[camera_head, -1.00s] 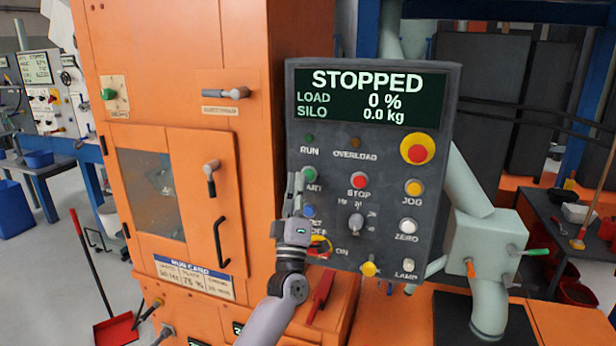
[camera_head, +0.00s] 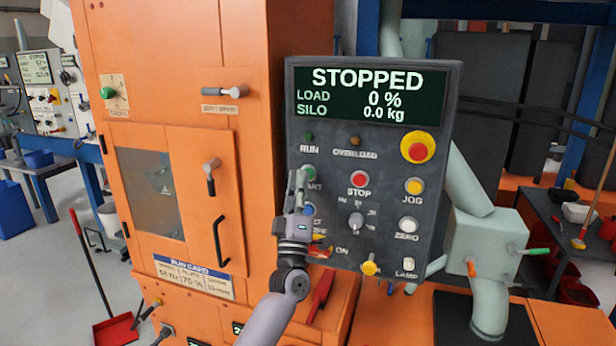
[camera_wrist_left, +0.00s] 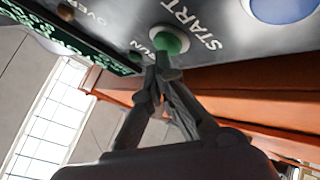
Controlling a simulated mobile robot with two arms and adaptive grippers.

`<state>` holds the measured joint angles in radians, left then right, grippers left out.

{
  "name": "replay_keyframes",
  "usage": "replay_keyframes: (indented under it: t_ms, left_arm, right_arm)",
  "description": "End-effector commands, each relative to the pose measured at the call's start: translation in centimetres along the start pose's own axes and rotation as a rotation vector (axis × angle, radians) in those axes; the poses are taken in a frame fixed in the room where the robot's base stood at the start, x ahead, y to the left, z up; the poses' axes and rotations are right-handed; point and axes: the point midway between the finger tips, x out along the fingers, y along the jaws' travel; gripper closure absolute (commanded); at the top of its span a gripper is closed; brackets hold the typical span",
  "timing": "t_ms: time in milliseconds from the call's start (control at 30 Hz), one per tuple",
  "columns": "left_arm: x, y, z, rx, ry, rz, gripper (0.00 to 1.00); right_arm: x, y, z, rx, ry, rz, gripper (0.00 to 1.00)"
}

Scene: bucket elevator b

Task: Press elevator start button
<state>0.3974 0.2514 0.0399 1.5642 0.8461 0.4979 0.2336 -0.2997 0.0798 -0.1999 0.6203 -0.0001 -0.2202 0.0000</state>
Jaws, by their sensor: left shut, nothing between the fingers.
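The dark control panel (camera_head: 385,150) reads STOPPED, with load 0 % and silo 0.0 kg. The green start button (camera_head: 309,173) is on its left side, below the RUN lamp. My left gripper (camera_head: 297,178) is shut and empty, its fingers partly covering the START label. In the left wrist view the green start button (camera_wrist_left: 170,40) is right in front of the shut fingertips (camera_wrist_left: 158,75). The tips are at or very near the button; I cannot tell whether they touch. My right gripper is not in view.
Near the start button are the red stop button (camera_head: 359,180), the blue button (camera_head: 309,210) and a selector knob (camera_head: 356,221). A red emergency stop on yellow (camera_head: 417,147) is at the upper right. The orange cabinet (camera_head: 180,70) stands to the left.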

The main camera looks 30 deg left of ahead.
Motion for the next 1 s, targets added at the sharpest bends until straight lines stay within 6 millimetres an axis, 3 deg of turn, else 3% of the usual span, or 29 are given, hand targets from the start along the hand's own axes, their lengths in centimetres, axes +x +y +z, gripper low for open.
replay_keyframes:
  t_ms: [1000]
  left_arm:
    - [0.60, -0.44, 0.43, 0.000, 0.000, 0.000, 1.00]
  right_arm:
    - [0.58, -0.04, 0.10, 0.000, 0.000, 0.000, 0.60]
